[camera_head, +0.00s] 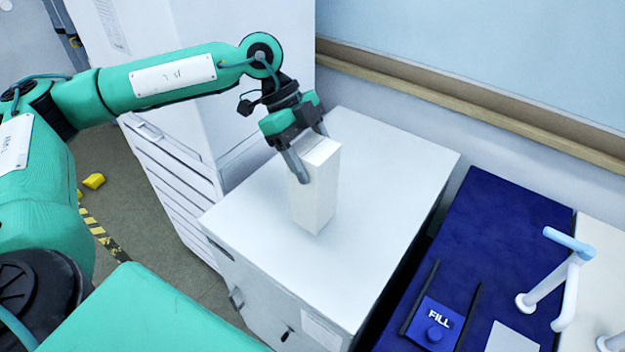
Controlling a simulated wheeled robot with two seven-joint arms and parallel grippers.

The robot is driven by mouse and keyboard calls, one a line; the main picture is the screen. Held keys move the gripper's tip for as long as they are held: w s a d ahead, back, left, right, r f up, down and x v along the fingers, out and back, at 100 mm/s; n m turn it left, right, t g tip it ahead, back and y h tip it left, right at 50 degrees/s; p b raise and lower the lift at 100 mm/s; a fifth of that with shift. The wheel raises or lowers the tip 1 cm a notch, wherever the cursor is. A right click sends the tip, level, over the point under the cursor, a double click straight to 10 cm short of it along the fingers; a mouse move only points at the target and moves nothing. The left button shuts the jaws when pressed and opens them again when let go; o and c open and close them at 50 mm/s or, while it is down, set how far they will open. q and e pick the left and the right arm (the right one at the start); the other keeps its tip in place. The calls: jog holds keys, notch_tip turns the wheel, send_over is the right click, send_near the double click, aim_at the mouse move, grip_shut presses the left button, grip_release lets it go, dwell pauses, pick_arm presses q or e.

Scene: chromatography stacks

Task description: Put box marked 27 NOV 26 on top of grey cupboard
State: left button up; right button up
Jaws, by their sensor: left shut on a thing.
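A tall white box (316,192) stands upright at the middle of the view, on or just above the top of the pale grey cupboard (390,215). I cannot tell whether its base touches the top. No date marking can be read on the sides I see. My left gripper (308,156) comes down from above and is shut on the upper end of the box, with one finger on the near side and the other behind it. My right gripper is not in view.
A taller white cabinet (190,80) stands at the left behind the cupboard. A blue bench (505,235) with a FILL panel (436,322) and a white tap (560,275) lies to the right. A wooden wall rail (470,98) runs behind. The cupboard top around the box is clear.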

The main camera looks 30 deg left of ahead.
pick_arm(q)
notch_tip(320, 180, down, 7)
jog(key=shift+p, duration=0.35)
jog(key=o, duration=1.4)
jog(key=shift+o, duration=0.2)
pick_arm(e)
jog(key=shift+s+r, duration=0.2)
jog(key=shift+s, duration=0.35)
pick_arm(q)
jog(key=s+b+v, duration=0.1)
jog(key=b+v, duration=0.1)
jog(key=v, duration=1)
jog(key=shift+w+r, duration=0.2)
jog(key=shift+w, duration=0.25)
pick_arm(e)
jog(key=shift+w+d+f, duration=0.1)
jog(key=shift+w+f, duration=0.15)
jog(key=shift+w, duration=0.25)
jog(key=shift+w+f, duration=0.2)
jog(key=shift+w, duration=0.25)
